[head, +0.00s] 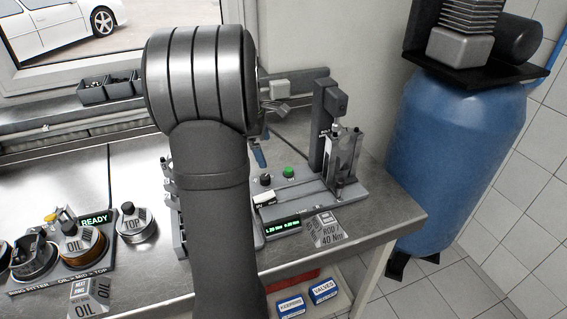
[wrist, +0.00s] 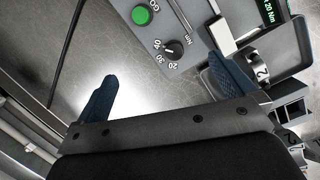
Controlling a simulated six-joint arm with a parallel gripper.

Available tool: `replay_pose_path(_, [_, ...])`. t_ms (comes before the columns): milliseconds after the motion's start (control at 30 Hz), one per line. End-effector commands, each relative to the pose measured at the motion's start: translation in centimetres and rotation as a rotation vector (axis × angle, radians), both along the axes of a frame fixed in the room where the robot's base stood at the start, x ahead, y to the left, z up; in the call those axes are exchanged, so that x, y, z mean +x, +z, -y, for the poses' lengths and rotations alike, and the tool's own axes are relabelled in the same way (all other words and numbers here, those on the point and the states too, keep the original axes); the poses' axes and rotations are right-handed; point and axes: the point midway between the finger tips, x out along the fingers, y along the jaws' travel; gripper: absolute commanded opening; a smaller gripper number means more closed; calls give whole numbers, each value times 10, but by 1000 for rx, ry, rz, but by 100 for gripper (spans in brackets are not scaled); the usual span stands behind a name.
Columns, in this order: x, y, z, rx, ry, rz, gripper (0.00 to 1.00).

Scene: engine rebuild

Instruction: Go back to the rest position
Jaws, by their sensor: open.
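My gripper (wrist: 163,70) shows in the wrist view with its two blue fingers spread wide apart. In the head view my arm covers most of the gripper, and only a bit of blue finger shows just right of the arm. The gripper is at the left side of the torque station (head: 330,190). In the wrist view the station's panel, with a green button (wrist: 141,15) and a black dial (wrist: 173,49), lies above and right of the fingers. The right finger overlaps some grey parts; contact cannot be told.
Small dark bins (head: 108,88) line the window sill. A blue tank (head: 455,160) stands right of the bench. Labelled boxes (head: 323,291) sit below.

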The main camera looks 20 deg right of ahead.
Motion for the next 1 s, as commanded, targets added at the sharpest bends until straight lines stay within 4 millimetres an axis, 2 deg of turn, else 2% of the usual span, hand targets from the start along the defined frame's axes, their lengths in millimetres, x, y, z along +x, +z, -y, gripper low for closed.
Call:
replay_pose_path(33, [2,20,-2,-41,95,-15,100])
replay_pose_path(133, [2,48,-1,-109,247,-56,100])
replay_pose_path(233, [1,66,-1,-151,338,-88,100])
replay_pose_path(333, [0,71,1,-169,376,-106,100])
replay_pose_path(467, [0,56,7,-169,382,-112,100])
replay_pose_path(800, [0,-2,32,-168,379,-107,100])
replay_pose_path(1000, [0,-18,39,-169,379,-106,100])
